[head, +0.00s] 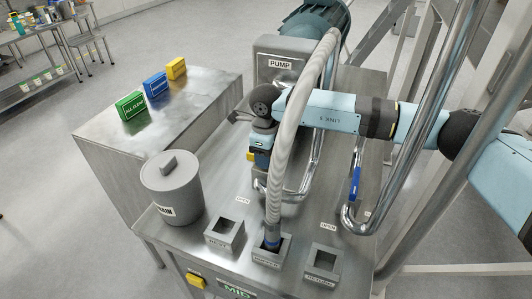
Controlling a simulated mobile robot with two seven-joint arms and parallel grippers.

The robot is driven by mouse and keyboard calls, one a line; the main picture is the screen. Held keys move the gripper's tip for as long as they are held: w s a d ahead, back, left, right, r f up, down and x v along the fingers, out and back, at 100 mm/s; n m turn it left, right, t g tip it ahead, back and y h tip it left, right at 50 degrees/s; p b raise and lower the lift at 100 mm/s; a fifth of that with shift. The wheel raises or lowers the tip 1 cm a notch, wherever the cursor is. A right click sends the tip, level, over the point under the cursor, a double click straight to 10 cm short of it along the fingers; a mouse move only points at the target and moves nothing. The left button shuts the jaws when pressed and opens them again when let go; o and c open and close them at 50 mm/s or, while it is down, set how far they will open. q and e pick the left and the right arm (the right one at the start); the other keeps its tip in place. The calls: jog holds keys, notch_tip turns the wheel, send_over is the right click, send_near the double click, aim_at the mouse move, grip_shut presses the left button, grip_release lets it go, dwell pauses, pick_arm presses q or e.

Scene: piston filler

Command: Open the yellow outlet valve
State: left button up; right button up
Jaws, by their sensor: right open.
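My right arm reaches in from the right, and its gripper (260,164) points down beside the pump, left of the pale ribbed hose. The gripper is open; the hose hides part of it, and I cannot make out what lies between its fingers. A small yellow patch (251,155) shows at the gripper's left side. I cannot tell if it is the yellow outlet valve's handle or part of the gripper. An OPEN label (243,200) lies on the table just below it. My left gripper is not in view.
The pump (285,65) stands behind. A blue handle (355,182) sits on the right steel pipe. Square sockets (323,262) line the front, the hose ending in the middle one. A grey lidded pot (172,190) stands left. Green, blue and yellow blocks (176,68) stand on the side bench.

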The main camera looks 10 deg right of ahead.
grip_shut()
